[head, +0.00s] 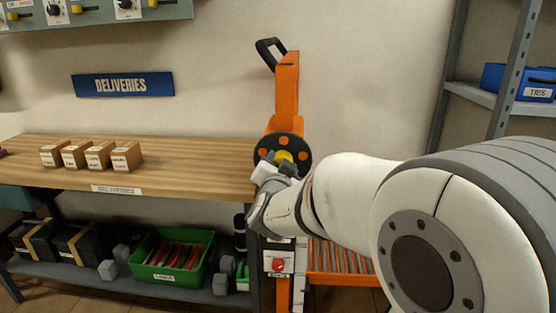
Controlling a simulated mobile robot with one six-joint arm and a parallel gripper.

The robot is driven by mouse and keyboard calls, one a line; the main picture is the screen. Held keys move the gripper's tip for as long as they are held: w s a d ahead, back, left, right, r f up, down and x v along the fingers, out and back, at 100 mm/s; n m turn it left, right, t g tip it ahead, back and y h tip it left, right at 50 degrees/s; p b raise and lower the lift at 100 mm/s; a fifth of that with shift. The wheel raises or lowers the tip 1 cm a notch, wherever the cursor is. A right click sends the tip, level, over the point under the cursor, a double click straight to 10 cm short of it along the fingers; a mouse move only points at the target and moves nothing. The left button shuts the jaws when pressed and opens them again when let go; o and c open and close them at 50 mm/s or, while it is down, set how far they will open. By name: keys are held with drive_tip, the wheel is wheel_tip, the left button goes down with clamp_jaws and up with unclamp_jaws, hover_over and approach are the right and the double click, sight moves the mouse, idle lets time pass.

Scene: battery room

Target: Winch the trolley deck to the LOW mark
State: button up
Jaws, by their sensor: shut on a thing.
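The orange trolley mast (287,88) stands at the right end of the bench, with a black push handle at its top. A dark winch wheel (298,142) with orange spots and a yellow hub is on the mast. My gripper (268,167) is shut at the wheel's lower left, on the winch handle, which its fingers mostly hide. The trolley deck (340,262), orange with grey rollers, sits low behind my arm and is partly hidden. No LOW mark can be read; small white labels show on the lower mast.
A wooden bench (180,176) with several small cartons (88,154) is left of the trolley. Its lower shelf holds a green bin (172,258), black boxes and grey weights. A red button (278,265) is below the wheel. A grey rack (513,70) stands right.

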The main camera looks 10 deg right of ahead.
drive_tip(key=n+p, duration=0.1)
drive_tip(key=n, duration=0.1)
drive_tip(key=n+p, duration=0.1)
drive_tip(key=n, duration=0.1)
drive_tip(key=n+p, duration=0.1)
drive_tip(key=n, duration=0.2)
drive_tip(key=shift+r, duration=0.3)
drive_tip(key=n+p, duration=0.3)
drive_tip(key=n, duration=0.3)
drive_tip(key=shift+w+a+n, duration=0.1)
drive_tip(key=shift+n, duration=0.2)
drive_tip(key=o, duration=1)
drive_tip(key=shift+f, duration=0.2)
drive_tip(key=v, duration=0.8)
